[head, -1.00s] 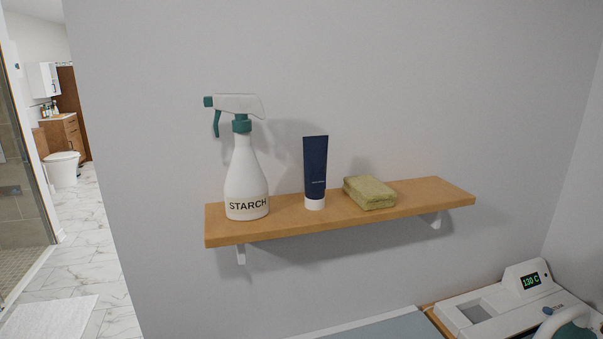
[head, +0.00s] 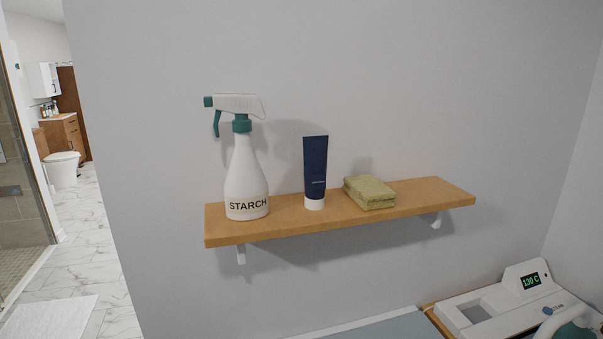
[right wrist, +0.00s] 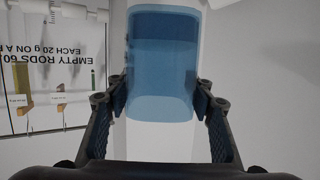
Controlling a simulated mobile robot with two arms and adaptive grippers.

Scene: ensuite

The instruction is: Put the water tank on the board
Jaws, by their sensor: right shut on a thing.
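The water tank (right wrist: 162,65) is a clear, blue-tinted container with rounded corners, seen close up in the right wrist view. My right gripper (right wrist: 161,97) is shut on it, one finger at each side. Neither of my grippers shows in the head view.
A wooden wall shelf (head: 225,233) carries a starch spray bottle (head: 245,185), a dark blue tube (head: 315,165) and a folded green cloth (head: 369,192). A white steam station (head: 490,305) stands at lower right. A printed panel (right wrist: 55,70) shows at left in the right wrist view.

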